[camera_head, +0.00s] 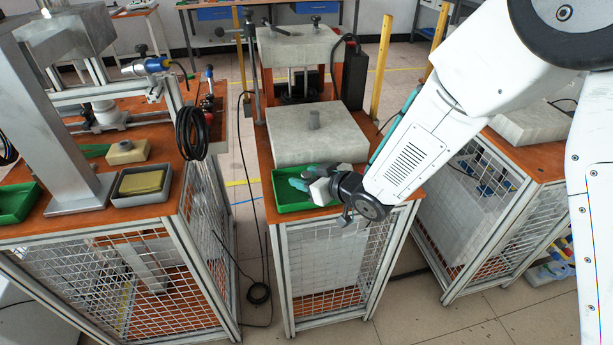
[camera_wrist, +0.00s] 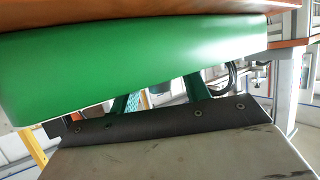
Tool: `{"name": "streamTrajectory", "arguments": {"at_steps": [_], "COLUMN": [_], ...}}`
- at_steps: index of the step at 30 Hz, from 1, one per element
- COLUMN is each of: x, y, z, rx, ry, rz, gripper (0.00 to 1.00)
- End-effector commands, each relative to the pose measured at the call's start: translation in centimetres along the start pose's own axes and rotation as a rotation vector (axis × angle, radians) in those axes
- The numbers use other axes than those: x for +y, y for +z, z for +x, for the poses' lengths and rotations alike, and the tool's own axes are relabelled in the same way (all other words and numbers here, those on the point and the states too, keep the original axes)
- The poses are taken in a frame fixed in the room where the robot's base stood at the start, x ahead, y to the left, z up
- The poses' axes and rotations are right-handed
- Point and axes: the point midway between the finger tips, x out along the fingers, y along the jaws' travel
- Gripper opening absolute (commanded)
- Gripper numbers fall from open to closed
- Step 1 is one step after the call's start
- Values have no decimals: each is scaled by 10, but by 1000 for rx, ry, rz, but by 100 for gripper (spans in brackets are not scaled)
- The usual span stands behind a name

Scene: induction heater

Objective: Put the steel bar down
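My gripper (camera_head: 299,183) is at the front of the middle table, its teal fingers over or inside a green tray (camera_head: 281,204). In the wrist view the tray's wall (camera_wrist: 140,65) fills the upper part. Two green fingers of my gripper (camera_wrist: 158,97) stand apart below it, and their tips are hidden behind the wall. I cannot tell whether anything is between them. No bar can be made out at my gripper.
The heater housing (camera_head: 297,46) stands behind the pale block. The left table carries a grey tray with a yellow pad (camera_head: 141,183), another green tray (camera_head: 16,202) and a black cable coil (camera_head: 191,132). A yellow post (camera_head: 383,63) rises behind the middle table.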

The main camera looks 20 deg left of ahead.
Motion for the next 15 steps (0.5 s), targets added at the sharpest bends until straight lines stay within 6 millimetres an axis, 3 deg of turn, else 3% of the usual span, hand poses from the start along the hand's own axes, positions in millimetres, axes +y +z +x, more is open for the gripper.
{"name": "streamTrajectory", "arguments": {"at_steps": [8,15], "x": [0,1], "y": [-3,-4], "z": [-1,-39], "rx": [0,1], "ry": [0,2], "rz": [0,1], "gripper": [46,46]}}
